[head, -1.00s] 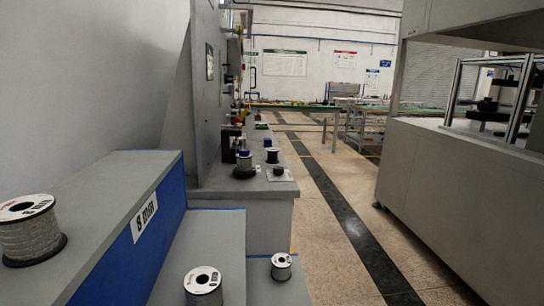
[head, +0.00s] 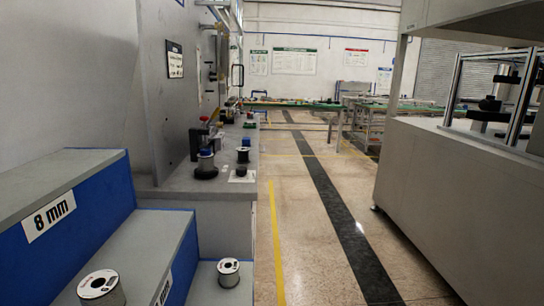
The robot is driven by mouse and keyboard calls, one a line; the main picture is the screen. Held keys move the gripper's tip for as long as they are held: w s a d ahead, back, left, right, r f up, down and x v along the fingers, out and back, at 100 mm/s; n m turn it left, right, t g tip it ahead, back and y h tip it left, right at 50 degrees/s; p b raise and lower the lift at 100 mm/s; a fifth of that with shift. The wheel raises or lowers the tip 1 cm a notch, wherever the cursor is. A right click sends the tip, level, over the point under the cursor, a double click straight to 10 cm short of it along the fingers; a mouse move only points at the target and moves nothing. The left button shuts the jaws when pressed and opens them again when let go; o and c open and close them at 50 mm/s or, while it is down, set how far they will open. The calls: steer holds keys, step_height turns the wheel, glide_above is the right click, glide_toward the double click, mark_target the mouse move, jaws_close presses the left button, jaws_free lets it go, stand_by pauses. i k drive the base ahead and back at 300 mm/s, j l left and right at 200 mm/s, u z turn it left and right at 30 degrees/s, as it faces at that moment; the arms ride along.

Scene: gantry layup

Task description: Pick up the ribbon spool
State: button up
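Two spools with white top flanges and grey winding stand on a stepped rack at the lower left. One spool (head: 101,288) is on the middle step, cut off by the bottom edge. A smaller-looking spool (head: 229,273) stands upright on the lowest step to its right. I cannot tell which one is the ribbon spool. My gripper is not in view, and nothing shows touching either spool.
The stepped rack's top step (head: 45,179) carries an "8 mm" label. Behind it, a grey bench (head: 215,186) holds dark spools and small parts beside a tall panel. A large grey machine (head: 455,190) stands right. The floor aisle (head: 305,220) between is clear.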

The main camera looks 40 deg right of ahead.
mark_target(243, 152)
steer(key=l, duration=0.55)
steer(key=i+l+z, duration=0.15)
steer(key=l, duration=0.95)
steer(key=i+l+z, duration=0.15)
steer(key=l, duration=0.4)
steer(key=i+l+z, duration=0.1)
steer(key=i, duration=0.5)
steer(key=i+l+z, duration=0.1)
steer(key=i, duration=0.45)
